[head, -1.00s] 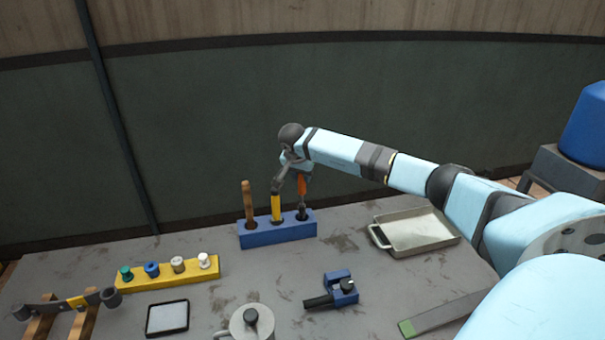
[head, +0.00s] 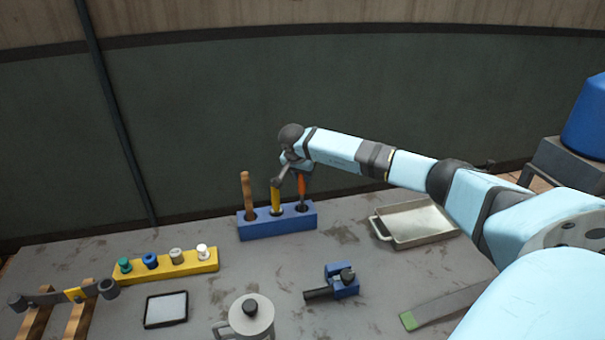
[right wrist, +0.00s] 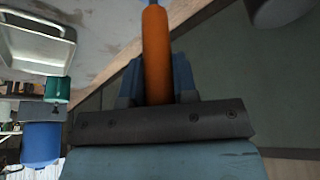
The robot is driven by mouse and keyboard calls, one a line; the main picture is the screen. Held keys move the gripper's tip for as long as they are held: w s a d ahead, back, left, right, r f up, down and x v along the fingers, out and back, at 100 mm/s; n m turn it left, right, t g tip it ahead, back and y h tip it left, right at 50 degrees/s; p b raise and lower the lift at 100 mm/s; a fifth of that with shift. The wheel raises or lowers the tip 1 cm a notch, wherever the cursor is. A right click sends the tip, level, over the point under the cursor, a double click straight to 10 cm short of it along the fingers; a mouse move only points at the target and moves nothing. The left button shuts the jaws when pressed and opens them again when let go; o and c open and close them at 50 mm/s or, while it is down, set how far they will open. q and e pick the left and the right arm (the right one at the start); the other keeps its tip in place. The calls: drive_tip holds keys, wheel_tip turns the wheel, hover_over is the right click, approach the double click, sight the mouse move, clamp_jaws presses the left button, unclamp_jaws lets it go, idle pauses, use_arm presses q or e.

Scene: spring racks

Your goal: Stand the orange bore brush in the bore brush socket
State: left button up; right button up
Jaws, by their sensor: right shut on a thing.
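The orange bore brush (head: 301,188) stands upright at the right-hand hole of the blue block (head: 278,228), with its lower end at or in that hole. How deep it sits is not clear. My right gripper (head: 298,168) is above the block and shut on the brush's orange handle. In the right wrist view the orange handle (right wrist: 156,45) lies between the two fingers of my right gripper (right wrist: 156,80). My left gripper is not in view.
A brown-handled tool (head: 248,192) and a yellow-handled tool (head: 275,198) stand in the block's other holes, close beside my gripper. A pale tray (head: 440,240) lies to the right, a yellow rack (head: 190,272) to the left, and a grey pot (head: 262,333) in front.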

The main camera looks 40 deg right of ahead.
drive_tip(key=shift+f, duration=0.15)
drive_tip(key=shift+f+b, duration=0.8)
drive_tip(key=shift+f, duration=0.35)
drive_tip(key=o, duration=1)
drive_tip(key=shift+a+r, duration=0.15)
drive_tip(key=shift+r, duration=0.25)
drive_tip(key=v, duration=1.3)
drive_tip(key=shift+b, duration=0.4)
